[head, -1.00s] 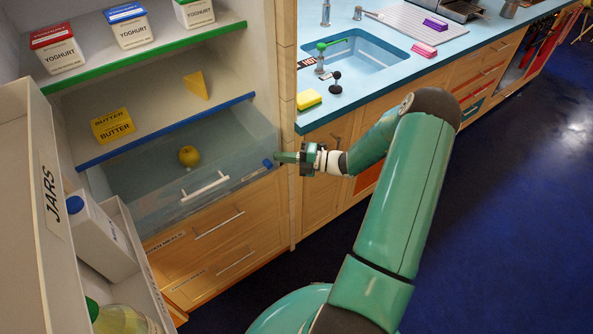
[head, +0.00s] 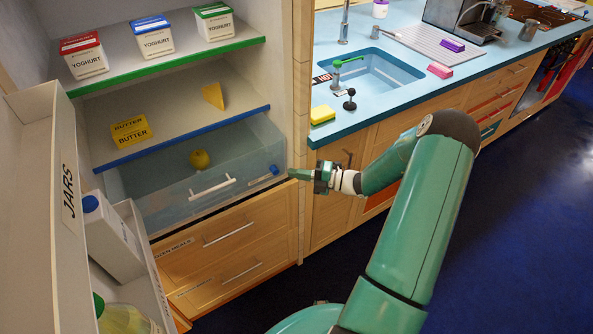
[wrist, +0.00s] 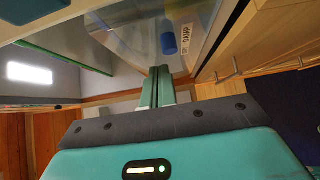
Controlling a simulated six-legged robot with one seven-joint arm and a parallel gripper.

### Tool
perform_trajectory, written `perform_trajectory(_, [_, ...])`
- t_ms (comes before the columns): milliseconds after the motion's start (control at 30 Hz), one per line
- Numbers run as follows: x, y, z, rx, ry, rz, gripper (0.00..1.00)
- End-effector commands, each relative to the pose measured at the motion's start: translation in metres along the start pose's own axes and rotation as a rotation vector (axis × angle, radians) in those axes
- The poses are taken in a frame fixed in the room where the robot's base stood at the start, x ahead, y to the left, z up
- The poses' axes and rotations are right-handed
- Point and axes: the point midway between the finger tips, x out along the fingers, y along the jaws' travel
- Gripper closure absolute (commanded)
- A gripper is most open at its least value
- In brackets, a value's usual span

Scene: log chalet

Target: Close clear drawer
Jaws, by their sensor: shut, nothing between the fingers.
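The clear drawer (head: 250,172) sits under the blue-edged shelf in the head view, slid out past the shelf edge.
A door with white bins (head: 70,190), one marked JARS, stands open at left. Wooden drawers (head: 230,230) are below the clear one. A blue counter with a sink (head: 370,77) is at right. Dark floor (head: 520,220) is free at right.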

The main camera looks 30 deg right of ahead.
Motion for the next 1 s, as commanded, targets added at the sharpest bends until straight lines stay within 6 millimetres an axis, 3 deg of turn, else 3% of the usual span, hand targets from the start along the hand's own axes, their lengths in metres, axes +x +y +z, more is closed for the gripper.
perform_trajectory(67, [-0.001,0.0,-0.004,0.001,0.002,0.0,1.0])
perform_trajectory(533, [-0.085,0.0,0.0,0.0,0.002,-0.001,1.0])
perform_trajectory(700, [-0.096,0.0,-0.001,0.0,0.003,0.0,1.0])
perform_trajectory(1000, [-0.099,-0.001,-0.005,0.003,-0.004,0.004,1.0])
